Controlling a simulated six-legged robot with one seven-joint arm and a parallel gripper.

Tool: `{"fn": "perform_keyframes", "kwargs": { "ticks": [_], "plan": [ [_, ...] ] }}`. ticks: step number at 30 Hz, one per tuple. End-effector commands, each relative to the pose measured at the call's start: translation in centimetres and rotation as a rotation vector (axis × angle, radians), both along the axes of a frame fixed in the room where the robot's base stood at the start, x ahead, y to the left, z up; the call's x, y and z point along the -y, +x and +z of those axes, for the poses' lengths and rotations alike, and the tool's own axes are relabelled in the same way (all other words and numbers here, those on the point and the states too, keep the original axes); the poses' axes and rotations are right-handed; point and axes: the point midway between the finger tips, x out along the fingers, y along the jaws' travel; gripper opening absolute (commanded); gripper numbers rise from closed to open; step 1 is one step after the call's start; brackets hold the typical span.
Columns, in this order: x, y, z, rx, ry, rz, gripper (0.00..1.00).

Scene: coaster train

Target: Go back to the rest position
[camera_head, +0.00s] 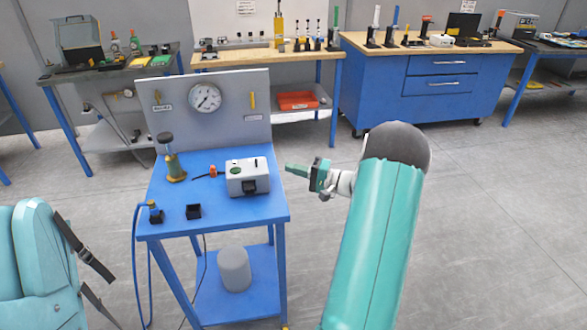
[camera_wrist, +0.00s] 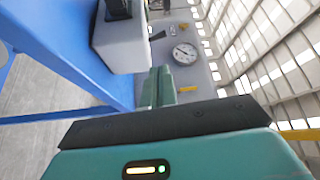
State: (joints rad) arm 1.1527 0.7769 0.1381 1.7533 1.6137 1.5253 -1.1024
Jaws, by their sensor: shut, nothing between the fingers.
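My gripper (camera_head: 297,171) is at the end of my teal arm, to the right of the blue cart (camera_head: 225,208) in the head view. It points left toward the white box (camera_head: 247,178) on the cart, with a gap between them. In the wrist view the fingers (camera_wrist: 164,88) are together with nothing between them. The white box (camera_wrist: 121,45) and the gauge (camera_wrist: 185,53) show beyond them, with the picture turned on its side.
Workbenches (camera_head: 440,75) line the wall. The floor (camera_head: 490,210) at right is clear.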

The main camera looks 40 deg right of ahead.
Motion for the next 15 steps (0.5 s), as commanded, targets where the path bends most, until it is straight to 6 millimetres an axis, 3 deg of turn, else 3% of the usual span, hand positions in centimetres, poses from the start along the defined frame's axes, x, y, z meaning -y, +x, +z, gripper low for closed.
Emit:
{"fn": "perform_keyframes", "kwargs": {
  "ticks": [10,13,15],
  "plan": [
    [-0.4,0.3,0.2,-0.006,-0.004,0.009,0.00],
    [-2.5,1.0,1.1,-0.041,-0.024,0.062,0.00],
    [-5.4,1.6,2.2,-0.091,-0.049,0.132,0.00]
  ]
}}
